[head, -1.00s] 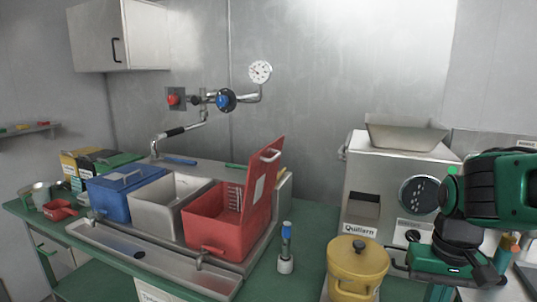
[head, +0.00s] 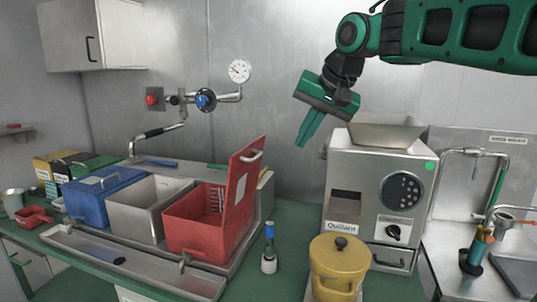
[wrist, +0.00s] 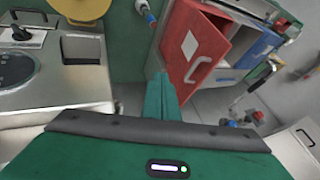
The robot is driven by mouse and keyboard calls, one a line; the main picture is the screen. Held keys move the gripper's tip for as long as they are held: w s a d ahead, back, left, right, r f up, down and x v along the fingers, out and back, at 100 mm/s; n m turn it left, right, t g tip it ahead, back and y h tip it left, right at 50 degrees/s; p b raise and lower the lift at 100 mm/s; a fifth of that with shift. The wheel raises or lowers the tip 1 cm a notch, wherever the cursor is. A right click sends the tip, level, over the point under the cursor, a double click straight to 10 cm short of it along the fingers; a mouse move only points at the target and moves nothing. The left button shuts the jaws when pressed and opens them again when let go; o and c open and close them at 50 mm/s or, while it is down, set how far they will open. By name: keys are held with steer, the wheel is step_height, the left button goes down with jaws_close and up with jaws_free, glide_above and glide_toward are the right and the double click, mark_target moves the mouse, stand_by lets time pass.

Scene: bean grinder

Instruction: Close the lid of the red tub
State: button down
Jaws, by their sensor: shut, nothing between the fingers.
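The red tub (head: 195,232) stands in a row of tubs at the left of the bench. Its lid (head: 241,188) is open and stands upright on the tub's right side, with a handle at its upper edge. My gripper (head: 302,143) is shut and empty, in the air right of the lid and above its top, apart from it. In the wrist view the red lid (wrist: 196,46) with its white diamond label and handle is beyond my shut gripper (wrist: 162,80), up and to the right.
A steel tub (head: 140,220) and a blue tub (head: 97,202) with its lid shut stand left of the red one. A yellow pot (head: 338,268), a small brush-like tool (head: 269,250) and the grinder (head: 375,190) stand to the right. Pipes with a gauge (head: 239,71) run along the back wall.

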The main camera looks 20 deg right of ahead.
steer(key=w+a+f, duration=0.6)
steer(key=w, duration=0.3)
steer(key=shift+a+t, duration=0.2)
steer(key=shift+t, duration=0.1)
steer(key=shift+w, duration=0.1)
